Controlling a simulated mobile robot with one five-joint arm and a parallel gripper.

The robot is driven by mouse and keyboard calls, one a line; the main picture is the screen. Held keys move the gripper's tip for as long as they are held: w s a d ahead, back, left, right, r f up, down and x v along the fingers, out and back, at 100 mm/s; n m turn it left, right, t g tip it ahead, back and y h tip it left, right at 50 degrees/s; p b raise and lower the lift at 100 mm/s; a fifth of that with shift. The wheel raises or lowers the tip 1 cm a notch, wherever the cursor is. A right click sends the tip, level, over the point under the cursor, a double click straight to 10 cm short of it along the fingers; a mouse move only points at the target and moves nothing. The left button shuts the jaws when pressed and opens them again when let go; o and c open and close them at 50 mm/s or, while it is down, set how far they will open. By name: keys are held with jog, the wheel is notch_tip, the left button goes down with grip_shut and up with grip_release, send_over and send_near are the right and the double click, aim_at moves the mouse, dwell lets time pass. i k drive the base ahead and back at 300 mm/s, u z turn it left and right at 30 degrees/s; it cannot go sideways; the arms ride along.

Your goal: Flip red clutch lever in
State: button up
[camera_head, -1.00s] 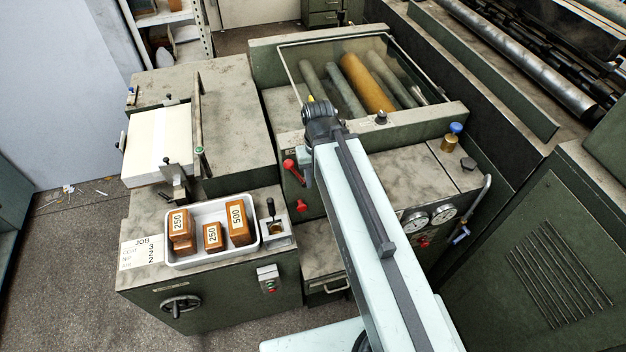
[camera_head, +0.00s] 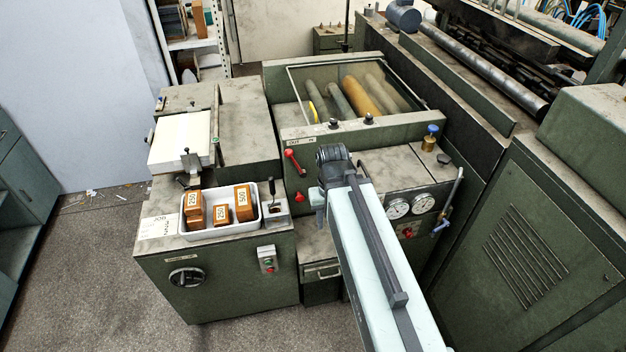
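The red clutch lever (camera_head: 293,160) is on the front face of the green machine's roller section. Its knob end leans up and to the left, toward the OUT side of the small OUT/IN plate (camera_head: 301,141) above it. My gripper (camera_head: 317,198) hangs below the dark wrist joint at the end of my pale arm, to the right of the lever and lower in the picture. It looks apart from the lever.
A red knob (camera_head: 299,197) sits below the lever. A white tray (camera_head: 222,233) of wooden blocks and a small black-handled lever (camera_head: 271,187) stand to the left. Gauges (camera_head: 397,208) and a brass fitting with a blue knob (camera_head: 430,138) are to the right. Open floor lies at lower left.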

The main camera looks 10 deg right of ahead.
aim_at(288, 153)
jog(key=u, duration=0.2)
jog(key=i, duration=0.9)
jog(key=u, duration=1.8)
jog(key=k, duration=0.3)
jog(key=u, duration=0.4)
jog(key=i, duration=0.5)
jog(key=z, duration=0.05)
